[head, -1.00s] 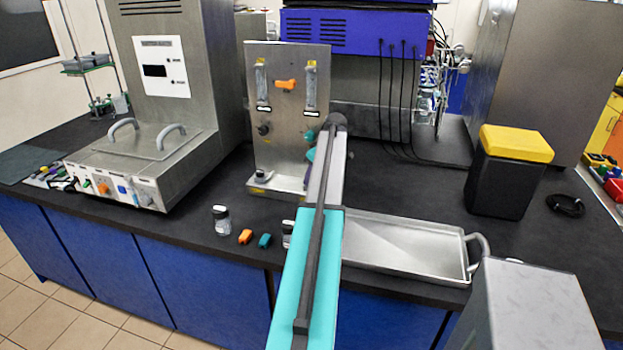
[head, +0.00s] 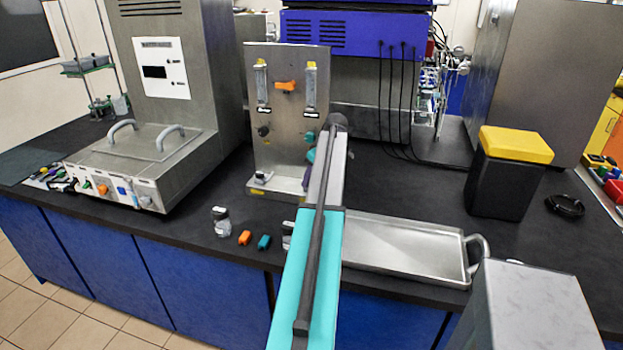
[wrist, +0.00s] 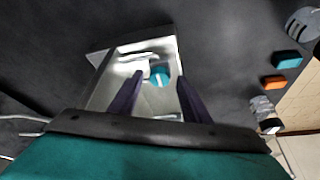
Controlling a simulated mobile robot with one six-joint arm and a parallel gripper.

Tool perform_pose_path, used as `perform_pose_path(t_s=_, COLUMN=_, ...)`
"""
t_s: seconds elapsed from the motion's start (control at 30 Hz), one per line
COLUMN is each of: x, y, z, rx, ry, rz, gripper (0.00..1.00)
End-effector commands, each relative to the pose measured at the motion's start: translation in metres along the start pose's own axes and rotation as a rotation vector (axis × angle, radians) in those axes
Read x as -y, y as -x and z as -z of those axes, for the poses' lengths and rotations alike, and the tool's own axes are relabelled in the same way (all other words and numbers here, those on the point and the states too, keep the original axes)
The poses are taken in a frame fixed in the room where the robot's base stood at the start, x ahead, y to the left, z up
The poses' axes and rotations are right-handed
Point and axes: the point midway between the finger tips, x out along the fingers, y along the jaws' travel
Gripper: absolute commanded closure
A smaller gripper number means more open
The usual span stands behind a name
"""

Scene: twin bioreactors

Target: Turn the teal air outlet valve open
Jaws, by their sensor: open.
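The metal panel (head: 290,120) stands on the bench. A small teal knob (head: 310,137) sits on its right side, just left of my arm. In the wrist view a round teal piece (wrist: 160,77) with a pale bar across it shows over a bright metal tray-like base (wrist: 104,97). I cannot tell whether it is the same knob. My gripper (wrist: 159,82) is open, with one dark purple finger on each side of that teal piece; contact is not clear. In the head view my arm partly hides the gripper and the panel's lower right.
The panel also has an orange lever (head: 286,86) and a black knob (head: 264,131). A jar (head: 221,221), an orange piece (head: 245,237) and a teal piece (head: 264,242) lie in front. A metal tray (head: 400,250) is at right, a yellow-lidded bin (head: 508,172) behind it.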

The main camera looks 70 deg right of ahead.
Motion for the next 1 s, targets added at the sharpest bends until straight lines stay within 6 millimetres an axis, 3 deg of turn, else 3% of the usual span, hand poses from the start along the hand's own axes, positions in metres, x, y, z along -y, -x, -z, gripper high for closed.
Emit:
perform_pose_path(t_s=0.27, x=0.000, y=0.024, z=0.000, rx=-0.001, ry=0.000, rz=-0.002, gripper=0.57)
perform_pose_path(t_s=1.0, x=-0.001, y=0.122, z=0.000, rx=-0.001, ry=0.000, rz=0.000, gripper=0.57)
